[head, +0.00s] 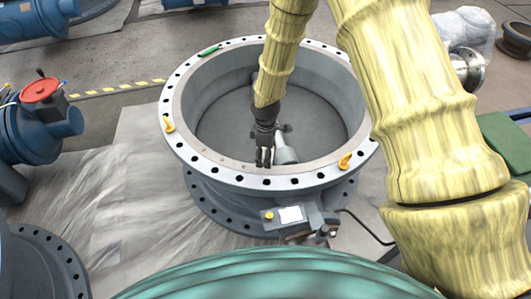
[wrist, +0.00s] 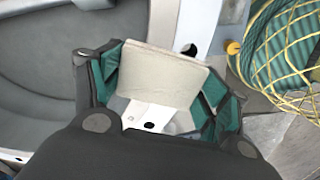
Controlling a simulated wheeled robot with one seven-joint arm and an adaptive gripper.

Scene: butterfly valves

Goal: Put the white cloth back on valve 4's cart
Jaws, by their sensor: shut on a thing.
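My gripper (head: 265,158) hangs at the near rim of the large grey valve body (head: 215,175), inside the ring of its bolt-holed flange. In the wrist view my gripper (wrist: 160,95) is shut on a flat, off-white piece, which looks like the white cloth (wrist: 160,72), held between its dark and green fingers. In the head view the cloth is too small to make out at the fingertips. No valve number is readable, and I cannot make out valve 4's cart.
Orange lifting eyes (head: 345,161) and a green item (head: 209,51) sit on the flange. A grey box with a white label (head: 290,214) and cable is at its near side. A blue valve with a red handwheel (head: 40,90) stands left. Grey sheeting (head: 110,190) covers the floor.

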